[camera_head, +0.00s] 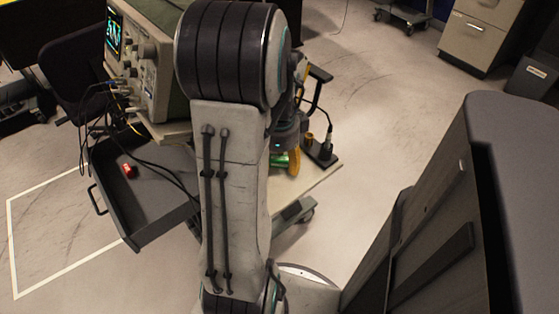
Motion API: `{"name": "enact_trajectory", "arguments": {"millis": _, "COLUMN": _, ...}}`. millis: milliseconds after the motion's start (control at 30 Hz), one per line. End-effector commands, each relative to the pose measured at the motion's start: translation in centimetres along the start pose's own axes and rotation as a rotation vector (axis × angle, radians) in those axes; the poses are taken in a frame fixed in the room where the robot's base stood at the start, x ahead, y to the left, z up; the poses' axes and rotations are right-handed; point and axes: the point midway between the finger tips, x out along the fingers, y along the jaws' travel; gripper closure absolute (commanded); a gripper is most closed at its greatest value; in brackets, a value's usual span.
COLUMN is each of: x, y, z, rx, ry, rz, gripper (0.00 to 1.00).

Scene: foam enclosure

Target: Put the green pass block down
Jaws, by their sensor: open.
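A yellow-orange piece (295,163) shows right beside the green block.
An oscilloscope (145,60) with cables stands at left. Below it, an open dark drawer (150,215) holds a small red item (129,170). A black stand (320,152) is right of my gripper. A filing cabinet (480,35) stands far right. Floor between is clear.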

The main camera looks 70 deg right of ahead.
Motion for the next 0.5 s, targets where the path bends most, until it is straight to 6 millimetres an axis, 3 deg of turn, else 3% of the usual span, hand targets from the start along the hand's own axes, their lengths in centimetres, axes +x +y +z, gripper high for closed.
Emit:
{"name": "enact_trajectory", "arguments": {"millis": 167, "x": -1.0, "y": -0.1, "z": 0.0, "rx": 0.0, "ry": 0.0, "rz": -0.002, "gripper": 0.45}}
{"name": "enact_trajectory", "arguments": {"millis": 500, "x": -6.6, "y": -0.1, "z": 0.0, "rx": 0.0, "ry": 0.0, "rz": -0.005, "gripper": 0.45}}
